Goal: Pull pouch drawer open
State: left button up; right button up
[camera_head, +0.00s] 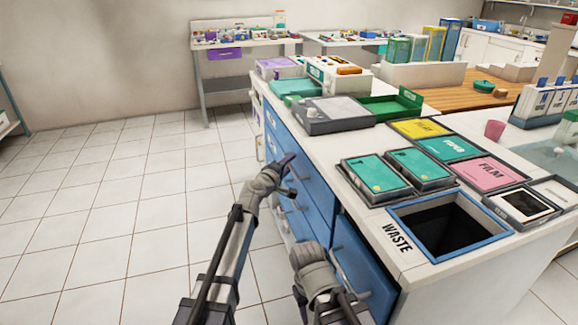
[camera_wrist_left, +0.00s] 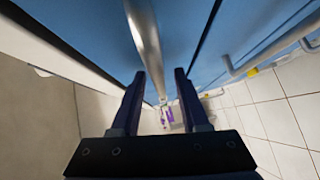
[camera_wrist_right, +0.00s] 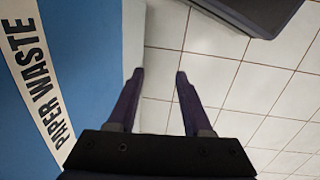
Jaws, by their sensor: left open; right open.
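The blue drawer fronts (camera_head: 284,150) line the side of the white-topped counter; no pouch label can be read in these views. My left gripper (camera_head: 288,174) is close to the drawer fronts. In the left wrist view it is open (camera_wrist_left: 159,85), and a metal bar handle (camera_wrist_left: 146,40) runs between its fingers, not clamped. Whether the fingers touch the handle cannot be told. The drawers look closed. My right gripper is open and empty in the right wrist view (camera_wrist_right: 159,78), beside a blue front (camera_wrist_right: 95,60) labelled PAPER WASTE.
The counter (camera_head: 370,225) carries a waste bin opening (camera_head: 448,226), teal boxes (camera_head: 375,175), a yellow tray (camera_head: 418,128) and a grey device (camera_head: 333,113). The tiled floor (camera_head: 120,210) left of the cabinet is clear. A table (camera_head: 240,42) stands at the back wall.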

pick_arm(q)
jog(key=shift+c, duration=0.3)
grip_shut()
dwell(1.1)
